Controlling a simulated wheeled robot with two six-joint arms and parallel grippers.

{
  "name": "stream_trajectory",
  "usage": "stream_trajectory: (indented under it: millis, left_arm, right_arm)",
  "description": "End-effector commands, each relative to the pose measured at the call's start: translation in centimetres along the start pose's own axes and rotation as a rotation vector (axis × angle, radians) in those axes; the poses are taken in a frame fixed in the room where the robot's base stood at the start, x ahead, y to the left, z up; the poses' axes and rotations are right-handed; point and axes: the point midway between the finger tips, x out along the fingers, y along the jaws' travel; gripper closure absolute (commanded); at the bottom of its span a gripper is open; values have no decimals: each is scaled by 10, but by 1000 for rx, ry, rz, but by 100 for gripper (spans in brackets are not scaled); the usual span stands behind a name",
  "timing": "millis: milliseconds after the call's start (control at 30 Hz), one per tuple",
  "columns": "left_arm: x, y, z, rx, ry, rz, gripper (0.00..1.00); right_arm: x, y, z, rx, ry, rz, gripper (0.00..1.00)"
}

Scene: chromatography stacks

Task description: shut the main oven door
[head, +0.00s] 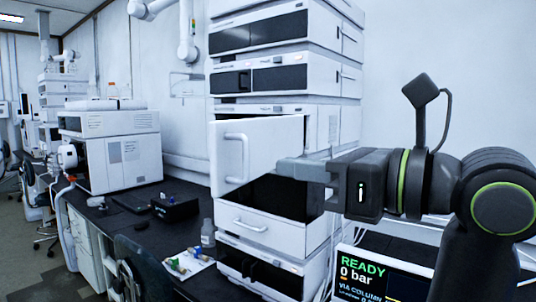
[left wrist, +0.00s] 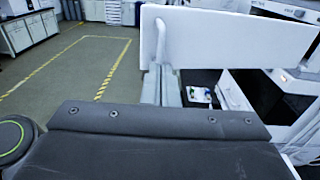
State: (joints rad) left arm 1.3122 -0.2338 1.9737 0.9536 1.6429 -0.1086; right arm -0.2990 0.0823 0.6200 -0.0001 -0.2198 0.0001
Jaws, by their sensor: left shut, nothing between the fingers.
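The main oven door (head: 270,142) is a white panel with a bar handle (head: 238,158) near its left edge. It stands swung open from the instrument stack, and the dark oven cavity (head: 272,195) shows below and behind it. My left gripper (head: 282,168) comes in from the right with its fingers shut and empty. Its fingertips overlap the lower right part of the door in the head view. In the left wrist view the door (left wrist: 230,40) lies just beyond the fingers (left wrist: 165,85). I cannot tell whether they touch it. My right gripper is not in view.
Stacked white modules (head: 285,75) rise above the oven, and a drawer-like panel (head: 255,222) sits below. The dark bench (head: 140,222) holds a small bottle (head: 208,233), a black box (head: 175,207) and another instrument (head: 112,150). A READY screen (head: 372,275) stands low at right. Open floor (left wrist: 70,75) lies left.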

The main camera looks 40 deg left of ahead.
Motion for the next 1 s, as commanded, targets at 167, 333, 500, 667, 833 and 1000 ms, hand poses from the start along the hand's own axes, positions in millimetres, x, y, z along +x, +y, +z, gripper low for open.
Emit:
stream_trajectory:
  millis: [167,333,500,667,833,1000]
  left_arm:
    - [31,0,3,-2,-3,4,100]
    - [45,0,1,0,-2,2,100]
    - [50,0,0,0,-2,0,100]
    - [50,0,0,0,-2,0,100]
    - [50,0,0,0,-2,0,100]
    - [50,5,0,0,-1,-2,100]
  right_arm:
    - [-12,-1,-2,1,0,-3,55]
    - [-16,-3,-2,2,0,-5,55]
    - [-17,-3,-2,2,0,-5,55]
    - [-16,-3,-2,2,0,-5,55]
    - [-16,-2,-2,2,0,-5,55]
    - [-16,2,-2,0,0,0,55]
